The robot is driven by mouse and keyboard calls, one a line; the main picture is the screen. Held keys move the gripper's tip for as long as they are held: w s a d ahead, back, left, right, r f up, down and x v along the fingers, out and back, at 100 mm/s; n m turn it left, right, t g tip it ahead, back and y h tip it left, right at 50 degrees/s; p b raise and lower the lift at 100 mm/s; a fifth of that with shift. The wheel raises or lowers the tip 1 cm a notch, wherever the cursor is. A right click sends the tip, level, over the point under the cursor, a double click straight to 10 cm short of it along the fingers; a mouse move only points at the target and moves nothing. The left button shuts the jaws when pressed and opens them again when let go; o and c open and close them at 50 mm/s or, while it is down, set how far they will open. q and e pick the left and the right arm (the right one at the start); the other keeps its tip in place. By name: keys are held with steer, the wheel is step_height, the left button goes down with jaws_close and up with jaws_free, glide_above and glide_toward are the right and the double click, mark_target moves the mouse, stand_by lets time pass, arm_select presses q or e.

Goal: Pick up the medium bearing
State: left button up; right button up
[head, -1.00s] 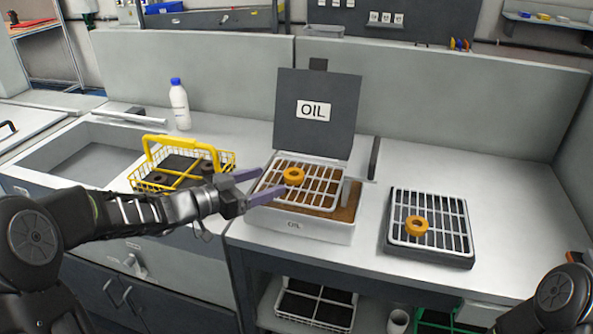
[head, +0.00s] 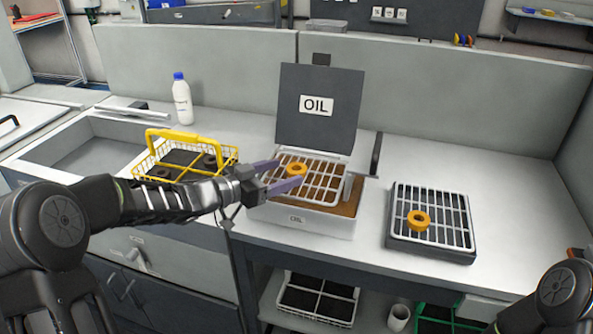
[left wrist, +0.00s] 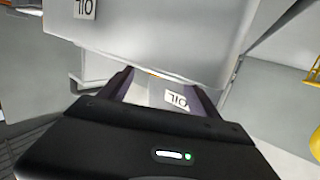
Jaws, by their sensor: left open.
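An orange ring-shaped bearing (head: 296,169) lies on the white wire grate over the oil box (head: 298,219). A similar orange bearing (head: 418,219) lies on the dark rack (head: 430,251) at right. Darker rings sit in the yellow wire basket (head: 152,157); I cannot tell sizes for certain. My left gripper (head: 289,174) is open, its purple fingers reaching in from the left with the tips around or just beside the bearing on the oil grate. Contact is unclear. In the left wrist view the fingers (left wrist: 165,92) are apart, and no bearing shows clearly between them.
The oil box's dark lid (head: 316,128) stands raised behind the grate. A white bottle (head: 182,104) stands behind the basket, with a sink at far left. The counter between the oil box and the right rack is clear.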

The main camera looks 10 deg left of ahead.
mark_target(294, 169)
arm_select(q)
steer(key=x, duration=0.3)
steer(key=shift+w+d+f, duration=0.1)
steer(key=shift+w+d, duration=0.05)
steer(key=shift+c, duration=0.4)
jaws_close()
stand_by(0.7)
